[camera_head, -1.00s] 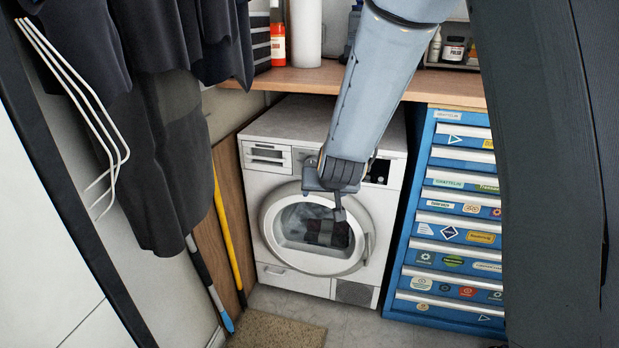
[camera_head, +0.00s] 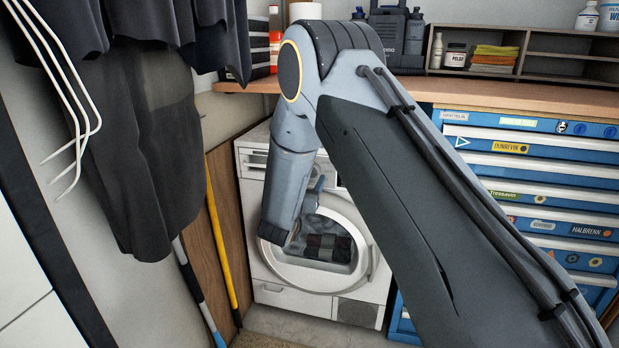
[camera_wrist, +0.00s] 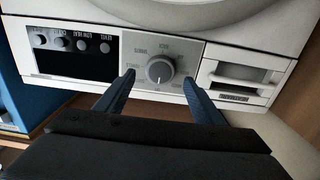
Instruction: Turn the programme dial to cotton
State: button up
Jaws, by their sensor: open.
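The washing machine (camera_head: 292,299) stands under the worktop with its round door closed. Its panel shows upside down in the wrist view, with the round grey programme dial (camera_wrist: 160,68) on a lighter grey plate. Small labels ring the dial; I cannot read them surely, nor which one it points to. My gripper (camera_wrist: 158,78) is open, with one dark blue finger on each side of the dial's lower part in the picture. I cannot tell whether the fingers touch it. In the head view my arm hides the dial and most of my gripper.
Several small knobs (camera_wrist: 62,43) sit left of the dial in the wrist view, and the detergent drawer (camera_wrist: 241,75) right. A blue tool chest (camera_head: 541,172) stands right of the machine. Dark clothes (camera_head: 150,170) hang at left, near a yellow pole (camera_head: 219,235). The worktop (camera_head: 462,93) overhangs.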

jog(key=shift+x, duration=2)
jog(key=c, duration=1)
jog(key=shift+c, duration=0.2)
jog(key=m+b, duration=0.1)
jog(key=m, duration=0.7)
jog(key=shift+s+m, duration=0.1)
jog(key=shift+m, duration=0.2)
jog(key=shift+b, duration=0.3)
